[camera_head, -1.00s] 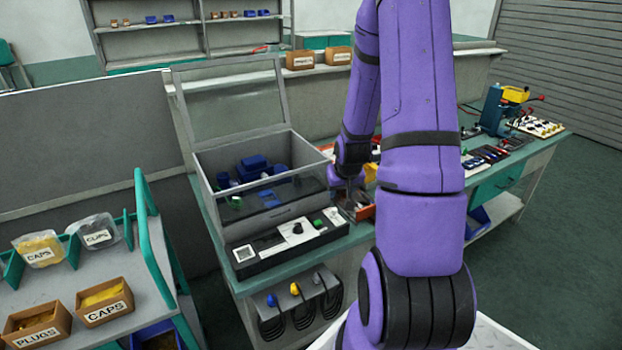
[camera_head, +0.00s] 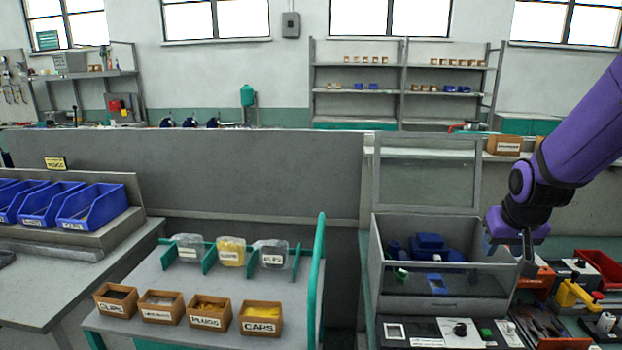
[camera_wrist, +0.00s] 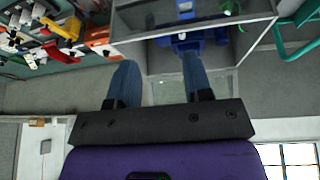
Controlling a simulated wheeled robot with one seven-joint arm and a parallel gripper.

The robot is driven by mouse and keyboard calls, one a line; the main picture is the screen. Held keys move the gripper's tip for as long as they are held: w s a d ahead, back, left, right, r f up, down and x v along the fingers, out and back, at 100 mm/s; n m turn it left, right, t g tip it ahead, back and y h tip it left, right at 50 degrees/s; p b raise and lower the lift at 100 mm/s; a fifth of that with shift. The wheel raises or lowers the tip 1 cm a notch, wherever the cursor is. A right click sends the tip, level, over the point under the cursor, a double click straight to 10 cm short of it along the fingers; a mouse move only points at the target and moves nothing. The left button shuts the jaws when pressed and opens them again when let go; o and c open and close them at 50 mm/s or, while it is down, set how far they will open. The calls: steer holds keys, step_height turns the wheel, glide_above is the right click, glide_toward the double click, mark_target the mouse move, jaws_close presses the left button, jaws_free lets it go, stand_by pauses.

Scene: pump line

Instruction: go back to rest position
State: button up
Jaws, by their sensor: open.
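My gripper (camera_head: 527,258) is at the right of the head view, at the end of my purple arm, in front of the right side of a clear-walled grey box (camera_head: 440,305). In the wrist view my gripper (camera_wrist: 158,78) shows two blue-grey fingers spread apart with nothing between them. A blue pump-like part (camera_head: 428,247) lies inside the box. The box is also in the wrist view (camera_wrist: 150,60), upside down, beyond the fingertips.
Red and grey trays with tools (camera_head: 600,270) lie right of the box, close to my gripper. A control panel (camera_head: 445,333) is in front of the box. A side table (camera_head: 190,285) with labelled boxes and bags stands left. Blue bins (camera_head: 92,207) are far left.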

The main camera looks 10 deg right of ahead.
steer(key=s+a+r+n+y, duration=0.2)
steer(key=s+a+r+n, duration=0.1)
steer(key=s+a+r, duration=1.1)
steer(key=shift+s+a+n+t, duration=0.35)
steer(key=shift+s+a, duration=0.2)
steer(key=shift+s, duration=0.55)
stand_by(1.8)
